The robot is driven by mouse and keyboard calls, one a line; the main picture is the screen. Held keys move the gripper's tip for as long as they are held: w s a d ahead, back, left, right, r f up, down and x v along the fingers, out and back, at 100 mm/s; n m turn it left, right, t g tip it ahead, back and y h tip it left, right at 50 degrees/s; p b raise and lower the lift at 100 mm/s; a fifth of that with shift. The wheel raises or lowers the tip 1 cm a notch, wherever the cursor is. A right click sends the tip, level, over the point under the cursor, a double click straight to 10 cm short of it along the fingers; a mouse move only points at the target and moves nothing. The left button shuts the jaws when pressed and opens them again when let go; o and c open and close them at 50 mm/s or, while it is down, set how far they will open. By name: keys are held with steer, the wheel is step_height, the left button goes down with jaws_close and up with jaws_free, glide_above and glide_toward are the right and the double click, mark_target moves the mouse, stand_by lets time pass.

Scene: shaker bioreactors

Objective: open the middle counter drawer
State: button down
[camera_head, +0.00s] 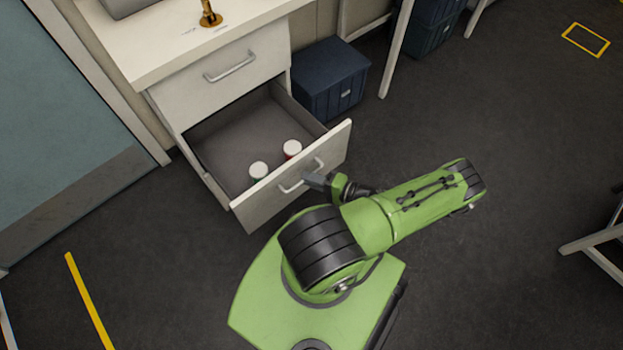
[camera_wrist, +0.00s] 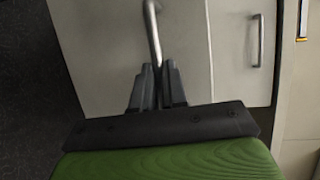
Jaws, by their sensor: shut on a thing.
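The counter drawer (camera_head: 270,205) below the top one stands pulled well out, and its grey inside shows in the head view. Its metal bar handle (camera_head: 290,188) is on the front panel. My gripper (camera_head: 312,179) is at the right part of this handle. In the wrist view, the fingers (camera_wrist: 158,70) are shut on the end of the handle bar (camera_wrist: 153,30). The drawer front (camera_wrist: 100,60) fills the middle of that view. Whether another drawer lies below is hidden in the head view.
Two white-capped containers (camera_head: 259,170) (camera_head: 292,148) stand in the open drawer. The top drawer (camera_head: 220,85) is closed. A dark blue box (camera_head: 330,75) stands on the floor right of the counter.

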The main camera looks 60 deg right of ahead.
stand_by(0.3)
steer(key=c, duration=1.2)
jaws_free()
steer(key=p+v, duration=0.1)
steer(key=v, duration=1.5)
steer(key=shift+a, duration=0.1)
steer(key=shift+w, duration=0.1)
